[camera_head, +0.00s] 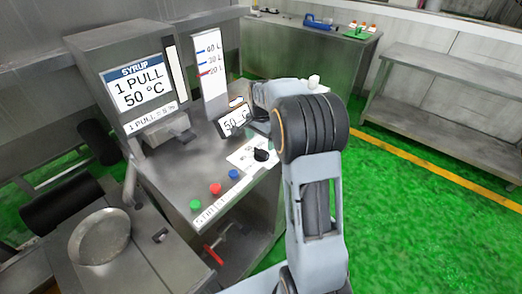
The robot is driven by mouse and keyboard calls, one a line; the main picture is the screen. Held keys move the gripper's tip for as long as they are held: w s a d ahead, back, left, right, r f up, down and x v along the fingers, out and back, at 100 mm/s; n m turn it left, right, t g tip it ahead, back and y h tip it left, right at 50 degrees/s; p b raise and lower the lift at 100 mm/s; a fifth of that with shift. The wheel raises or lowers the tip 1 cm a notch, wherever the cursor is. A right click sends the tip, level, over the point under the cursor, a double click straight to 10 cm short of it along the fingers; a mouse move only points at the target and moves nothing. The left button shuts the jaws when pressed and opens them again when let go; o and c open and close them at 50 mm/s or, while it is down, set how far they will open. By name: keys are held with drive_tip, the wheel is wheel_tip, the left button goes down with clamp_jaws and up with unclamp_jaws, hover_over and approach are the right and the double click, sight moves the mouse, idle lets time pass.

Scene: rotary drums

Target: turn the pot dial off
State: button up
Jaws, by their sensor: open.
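The pot dial (262,155) is a small black knob on a white label plate (243,158), at the right front of the steel control cabinet's top. My arm comes up from the bottom and bends over toward the cabinet. My gripper (262,134) is open, just above and behind the dial, and is partly hidden by my arm. It appears apart from the dial, but the contact area is small and hard to see. The dial's exact pointer direction is too small to read.
Green (195,204), red (215,188) and blue (233,174) buttons line the cabinet's front edge. A display (235,121) reading about 50 stands behind the dial. A syrup sign (138,85) and level gauge (211,70) rise behind. A red-handled valve (213,255) sits below.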

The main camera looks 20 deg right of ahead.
sight(261, 149)
drive_tip(key=shift+f, duration=2.8)
drive_tip(key=c, duration=0.9)
